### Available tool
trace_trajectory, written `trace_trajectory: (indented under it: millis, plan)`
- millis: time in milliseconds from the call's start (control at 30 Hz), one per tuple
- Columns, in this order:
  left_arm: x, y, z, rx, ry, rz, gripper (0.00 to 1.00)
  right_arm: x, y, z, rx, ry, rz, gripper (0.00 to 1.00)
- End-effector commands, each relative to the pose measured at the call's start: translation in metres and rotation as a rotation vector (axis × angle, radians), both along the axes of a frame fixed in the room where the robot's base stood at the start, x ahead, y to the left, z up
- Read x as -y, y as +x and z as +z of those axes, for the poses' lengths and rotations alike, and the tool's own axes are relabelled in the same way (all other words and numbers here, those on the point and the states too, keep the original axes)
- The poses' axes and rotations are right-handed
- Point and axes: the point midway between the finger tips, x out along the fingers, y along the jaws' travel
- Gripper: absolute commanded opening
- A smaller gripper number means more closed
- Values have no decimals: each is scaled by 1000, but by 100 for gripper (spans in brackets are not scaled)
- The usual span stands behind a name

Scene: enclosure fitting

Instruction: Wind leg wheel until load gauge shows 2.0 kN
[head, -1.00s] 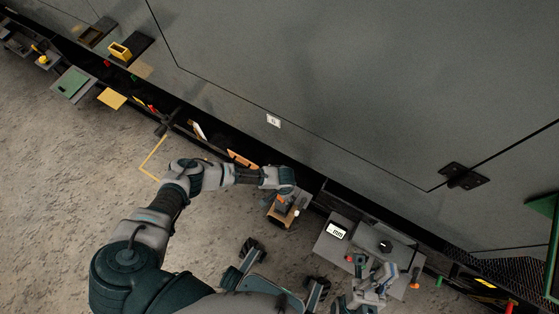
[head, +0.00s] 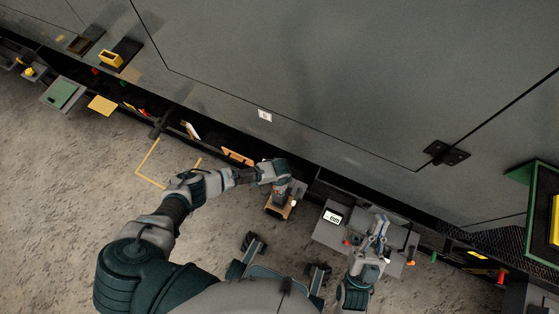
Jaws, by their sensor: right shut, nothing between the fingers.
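A small white display (head: 332,217), which looks like the load gauge, sits on a grey bench unit (head: 328,236) at lower right; its digits are too small to read. My right gripper (head: 380,224) is shut and empty over the right part of that unit. It covers the spot where a small dark knob showed. I cannot make out for certain which part is the leg wheel. My left arm reaches across to a brown block-like fixture (head: 277,211). The left gripper (head: 282,194) points down there, and its fingers are too small and hidden to judge.
A large grey enclosure wall (head: 300,70) with a black hinge (head: 446,153) fills the upper right. A yellow floor outline (head: 148,160) lies left of my left arm. Bare concrete is open at lower left.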

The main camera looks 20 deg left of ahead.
Motion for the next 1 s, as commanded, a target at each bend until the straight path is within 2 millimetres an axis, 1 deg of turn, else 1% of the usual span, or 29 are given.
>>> trace_trajectory:
  millis: [400,433,467,500,533,867,967,1000]
  plan:
    - [-1,0,0,0,2,-6,22,0,0,0,-1,0,0,0]
    - [-1,0,0,0,2,-6,61,0,0,0,-1,0,0,0]
    - [-1,0,0,0,2,-6,69,0,0,0,0,0,0,0]
    - [-1,0,0,0,1,-6,79,0,0,0,0,0,0,0]
    - [-1,0,0,0,1,-6,82,0,0,0,0,0,0,0]
    - [0,0,2,1,-1,-6,82,1,-2,0,0,1,-2,0]
    - [0,1,11,1,-2,-6,82,1,-3,0,1,0,-1,0]
    - [0,1,17,2,-3,-7,82,0,-3,1,1,0,-1,0]
